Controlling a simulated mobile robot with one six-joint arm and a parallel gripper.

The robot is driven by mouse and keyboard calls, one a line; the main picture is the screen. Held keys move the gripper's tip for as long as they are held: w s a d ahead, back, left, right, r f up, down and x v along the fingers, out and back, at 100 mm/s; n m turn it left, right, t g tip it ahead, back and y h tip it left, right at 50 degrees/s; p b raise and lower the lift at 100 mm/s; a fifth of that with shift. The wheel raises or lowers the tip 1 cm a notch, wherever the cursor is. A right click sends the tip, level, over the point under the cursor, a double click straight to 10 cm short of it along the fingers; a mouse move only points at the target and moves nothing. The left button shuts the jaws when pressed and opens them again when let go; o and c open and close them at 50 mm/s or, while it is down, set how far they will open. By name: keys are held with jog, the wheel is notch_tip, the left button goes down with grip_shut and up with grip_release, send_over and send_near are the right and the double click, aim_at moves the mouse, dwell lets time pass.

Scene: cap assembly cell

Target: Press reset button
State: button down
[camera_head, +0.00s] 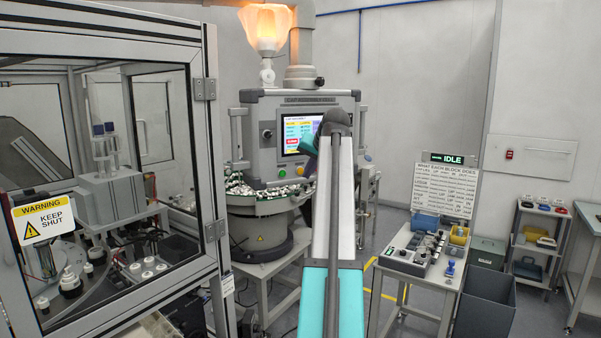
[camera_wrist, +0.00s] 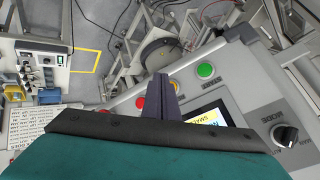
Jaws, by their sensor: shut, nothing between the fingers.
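The machine's control panel (camera_wrist: 240,70) carries a green button (camera_wrist: 205,70), a yellow-orange button (camera_wrist: 174,84) and a red button (camera_wrist: 140,103) in a row. In the head view the green button (camera_head: 282,173) and yellow button (camera_head: 299,170) show below the screen; my arm covers the red one. No label that I can read marks the reset button. My gripper (camera_wrist: 160,80) is shut and empty. In the wrist view its fingers lie between the red and yellow buttons and partly overlap the yellow one; I cannot tell whether they touch the panel. In the head view the fingers are hidden.
A lit screen (camera_head: 298,133) and a black knob (camera_wrist: 286,134) are on the same panel. A bowl of caps (camera_head: 262,208) sits below it. A glazed enclosure (camera_head: 212,160) stands at left. A side table (camera_head: 397,300) with a control box stands at right.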

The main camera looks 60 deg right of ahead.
jog(key=shift+s+a+p, duration=0.15)
jog(key=shift+s+a, duration=0.2)
jog(key=shift+s, duration=0.35)
jog(key=shift+s+a+p, duration=0.15)
jog(key=shift+s+a, duration=0.25)
jog(key=shift+s, duration=0.3)
jog(key=shift+s+a+p, duration=0.15)
jog(key=shift+s+a, duration=0.2)
jog(key=shift+s, duration=0.35)
